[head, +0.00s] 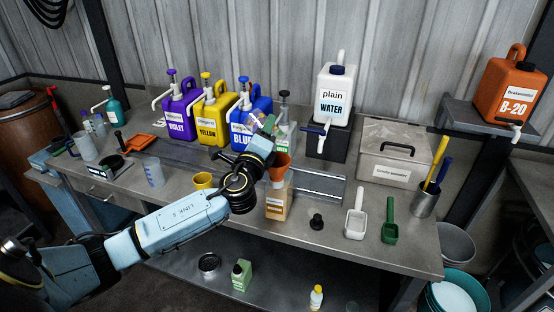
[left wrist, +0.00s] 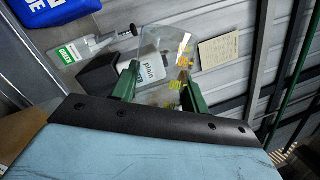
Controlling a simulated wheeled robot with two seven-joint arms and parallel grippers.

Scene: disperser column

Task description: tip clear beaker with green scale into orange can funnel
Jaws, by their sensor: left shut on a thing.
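An orange funnel (head: 279,167) stands in the mouth of a can (head: 277,198) with an orange label, on the bench. My left gripper (head: 263,125) is above and slightly left of the funnel in the head view. In the left wrist view its green fingers (left wrist: 158,88) are shut on a clear beaker (left wrist: 170,62). The marks I see on the beaker look yellow. The beaker appears tilted, and its contents cannot be made out. The gripper mostly hides the beaker in the head view. My right gripper is not in view.
Violet (head: 180,100), yellow (head: 214,118) and blue (head: 252,118) jugs stand behind my arm. A beaker with blue marks (head: 154,172) and a yellow cup (head: 203,181) are left of the can. A black stopper (head: 317,222) and white scoop (head: 354,222) are to its right.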

